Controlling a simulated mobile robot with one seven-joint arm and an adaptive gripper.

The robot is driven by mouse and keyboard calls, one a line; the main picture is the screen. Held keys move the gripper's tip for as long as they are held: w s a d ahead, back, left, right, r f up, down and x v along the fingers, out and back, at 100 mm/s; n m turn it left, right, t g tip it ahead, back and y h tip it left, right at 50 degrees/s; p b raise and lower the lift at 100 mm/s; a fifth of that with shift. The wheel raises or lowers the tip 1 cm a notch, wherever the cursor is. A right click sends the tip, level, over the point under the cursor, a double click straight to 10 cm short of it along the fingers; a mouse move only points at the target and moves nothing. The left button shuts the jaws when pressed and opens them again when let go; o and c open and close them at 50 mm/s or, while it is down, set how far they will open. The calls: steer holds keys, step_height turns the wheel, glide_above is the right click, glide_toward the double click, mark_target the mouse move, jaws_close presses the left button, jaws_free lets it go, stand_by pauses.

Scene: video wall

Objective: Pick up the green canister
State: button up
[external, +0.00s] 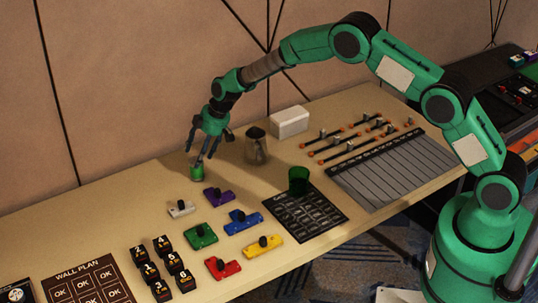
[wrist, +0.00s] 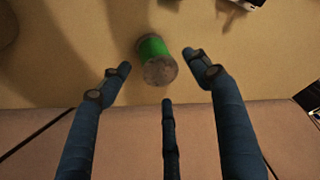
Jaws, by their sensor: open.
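The green canister (external: 197,173) is a small cylinder with a green band, standing near the back edge of the table. In the wrist view its grey-brown end (wrist: 159,72) faces me, with the green band (wrist: 151,47) behind it. My gripper (external: 203,151) is above the canister in the external view, with its fingers pointing down and spread. In the wrist view my open gripper (wrist: 158,61) has fingertips to the left and right of the canister and a third finger below it in the picture. I cannot tell whether any finger touches it.
A glass jar (external: 256,150) with a dark lid and a white box (external: 289,122) stand right of my gripper. A dark green cup (external: 298,181) stands on a black card. Several coloured blocks with black knobs, including a purple one (external: 218,197), lie in front. A wall is close behind.

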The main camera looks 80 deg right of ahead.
mark_target(196, 159)
steer(key=shift+b+x, duration=0.6)
steer(key=shift+x, duration=2)
steer(key=shift+s, duration=0.1)
steer(key=c, duration=1.2)
steer(key=shift+r, duration=0.15)
steer(key=shift+r, duration=0.55)
step_height(196, 159, up, 2)
steer(key=shift+r+p, duration=0.15)
steer(key=shift+p, duration=0.35)
steer(key=s+a, duration=0.1)
steer(key=s, duration=0.4)
steer(key=s+a+r, duration=0.1)
steer(key=s, duration=0.4)
steer(key=s+a+p, duration=0.1)
steer(key=s+a, duration=0.1)
steer(key=s, duration=0.3)
steer(key=shift+s+a+r, duration=0.1)
steer(key=shift+s+r, duration=0.05)
steer(key=shift+s, duration=0.05)
